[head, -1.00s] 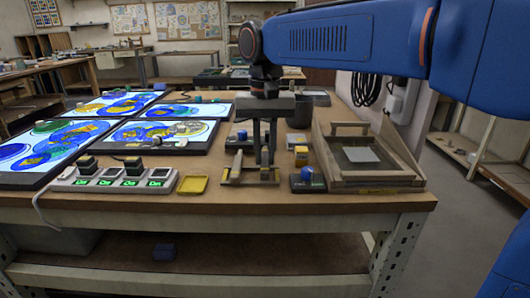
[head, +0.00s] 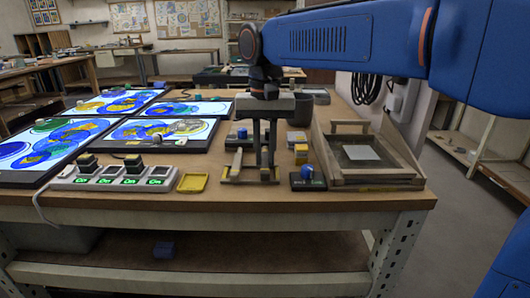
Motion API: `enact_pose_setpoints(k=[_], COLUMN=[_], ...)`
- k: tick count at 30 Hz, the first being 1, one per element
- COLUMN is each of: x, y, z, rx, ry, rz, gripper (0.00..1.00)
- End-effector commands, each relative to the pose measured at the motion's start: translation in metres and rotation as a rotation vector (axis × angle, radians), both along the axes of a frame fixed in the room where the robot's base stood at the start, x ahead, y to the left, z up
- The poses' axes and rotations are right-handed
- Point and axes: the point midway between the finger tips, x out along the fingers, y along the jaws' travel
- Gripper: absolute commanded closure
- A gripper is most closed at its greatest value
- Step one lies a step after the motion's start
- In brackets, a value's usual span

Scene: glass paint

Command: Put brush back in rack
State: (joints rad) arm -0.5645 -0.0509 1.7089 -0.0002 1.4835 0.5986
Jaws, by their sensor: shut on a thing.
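My gripper (head: 264,160) points straight down over the front middle of the table, its dark fingers close together. It is shut on a thin thing that I take to be the brush, but its outline is lost among the dark fingers. A low rack (head: 232,181) with a yellowish front bar and a pale upright piece at its left stands right at the fingertips. The fingers overlap the rack in the picture. I cannot tell whether the brush sits in a slot or is above it.
A wooden framed tray (head: 378,178) and a small box with a blue knob (head: 307,173) stand right of the rack. A yellow dish (head: 193,182) and a white switch strip (head: 115,179) are left. Lit glass panels (head: 150,131) cover the table's left. A dark pot (head: 299,110) stands behind.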

Motion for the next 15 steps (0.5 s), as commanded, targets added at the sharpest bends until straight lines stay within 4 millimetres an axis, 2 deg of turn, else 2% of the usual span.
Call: enact_pose_setpoints(k=[14,15], x=[0.0000,0.0000], y=[0.0000,0.0001], z=[-0.0038,-0.0040], rx=[0.000,0.000], ry=[0.000,0.000], rz=[0.000,0.000], gripper=[1.00,0.81])
